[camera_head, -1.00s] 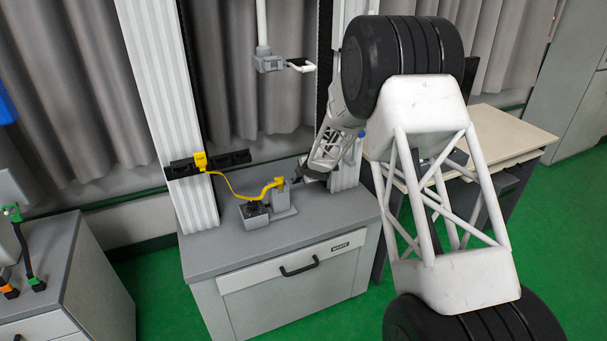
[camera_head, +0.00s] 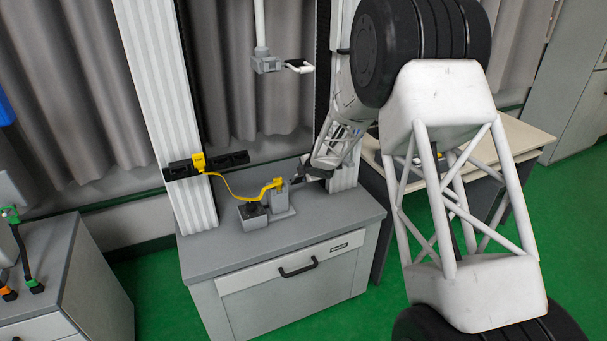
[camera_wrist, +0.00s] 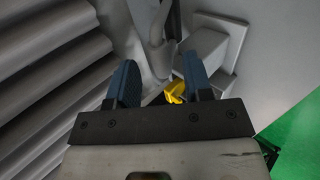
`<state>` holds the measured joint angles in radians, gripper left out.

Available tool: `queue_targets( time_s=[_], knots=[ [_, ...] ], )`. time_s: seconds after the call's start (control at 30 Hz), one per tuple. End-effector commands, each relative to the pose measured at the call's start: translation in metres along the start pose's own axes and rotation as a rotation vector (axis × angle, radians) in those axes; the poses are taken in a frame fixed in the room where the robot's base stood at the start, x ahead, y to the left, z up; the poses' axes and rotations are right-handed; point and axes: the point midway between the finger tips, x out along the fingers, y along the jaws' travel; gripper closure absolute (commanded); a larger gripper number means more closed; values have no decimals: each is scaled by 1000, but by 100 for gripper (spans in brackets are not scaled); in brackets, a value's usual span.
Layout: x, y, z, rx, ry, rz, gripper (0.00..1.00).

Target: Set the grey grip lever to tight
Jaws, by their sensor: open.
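My gripper (camera_head: 314,172) is beside the right side of a grey stand (camera_head: 279,200) on the cabinet, and its fingers are small and partly hidden there. In the wrist view my gripper (camera_wrist: 160,64) is open, with two dark blue fingers spread apart. A slim grey part (camera_wrist: 157,40) shows between and beyond the fingertips; I cannot tell for sure whether it is the grip lever. The stand's grey block (camera_wrist: 188,70) is close to the right finger. A yellow piece (camera_wrist: 175,92) shows low between the fingers. I cannot read the lever's tight or loose position.
A carriage with a white handle (camera_head: 298,66) hangs above. The cabinet's front top (camera_head: 300,235) is clear.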

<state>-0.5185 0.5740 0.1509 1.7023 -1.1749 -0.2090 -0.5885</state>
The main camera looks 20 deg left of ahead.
Motion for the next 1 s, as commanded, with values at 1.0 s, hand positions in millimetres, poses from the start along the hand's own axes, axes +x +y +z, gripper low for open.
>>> queue_targets(
  time_s=[1.0],
  knots=[
    [-29, -4, -2, 56, 21, 8, 92]
  ],
)
